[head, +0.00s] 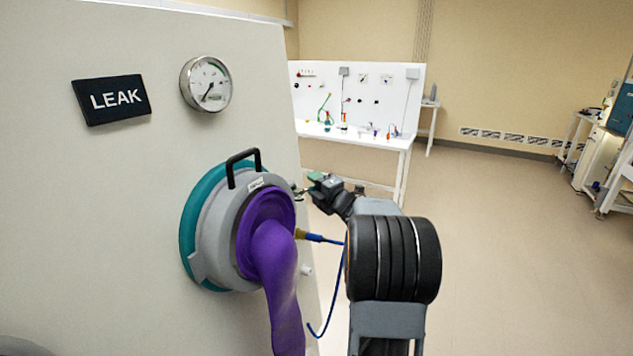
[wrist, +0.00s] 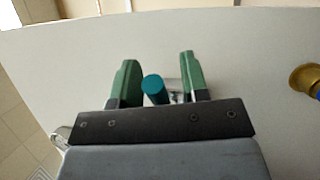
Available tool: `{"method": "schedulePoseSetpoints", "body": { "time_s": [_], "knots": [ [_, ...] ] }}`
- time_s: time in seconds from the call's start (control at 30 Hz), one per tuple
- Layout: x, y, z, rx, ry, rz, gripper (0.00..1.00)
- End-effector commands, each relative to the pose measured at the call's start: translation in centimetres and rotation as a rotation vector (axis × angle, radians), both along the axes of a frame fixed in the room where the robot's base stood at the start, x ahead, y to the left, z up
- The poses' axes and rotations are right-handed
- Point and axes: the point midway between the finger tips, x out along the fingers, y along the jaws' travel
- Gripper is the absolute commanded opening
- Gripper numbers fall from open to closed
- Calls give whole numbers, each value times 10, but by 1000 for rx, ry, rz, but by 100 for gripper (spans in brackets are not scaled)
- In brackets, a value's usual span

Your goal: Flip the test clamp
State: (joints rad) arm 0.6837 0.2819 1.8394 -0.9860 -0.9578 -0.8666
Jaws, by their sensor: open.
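My gripper (head: 312,184) is at the right edge of the pale panel, beside the grey ring of the port. In the wrist view its two green fingers (wrist: 158,72) are open. In the head view only small metal parts (head: 298,189) show by the fingertips; the rest is hidden. I cannot tell from these views which way the clamp is set.
A purple glove (head: 277,262) hangs from the grey and teal port (head: 213,225), which has a black handle (head: 243,165). A brass fitting (head: 301,234) with a blue hose sits below my gripper. A gauge (head: 206,84) and LEAK sign (head: 111,99) are above.

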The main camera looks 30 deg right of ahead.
Motion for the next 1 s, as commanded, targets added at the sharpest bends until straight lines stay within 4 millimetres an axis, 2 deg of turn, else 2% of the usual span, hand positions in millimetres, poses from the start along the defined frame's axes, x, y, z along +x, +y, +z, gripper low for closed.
{"method": "schedulePoseSetpoints", "body": {
  "time_s": [0.37,0.77,1.0],
  "knots": [
    [3,0,0,-1,0,-1,40],
    [3,-1,0,-1,0,-2,2],
    [2,-1,0,-1,0,-2,0]
  ]
}}
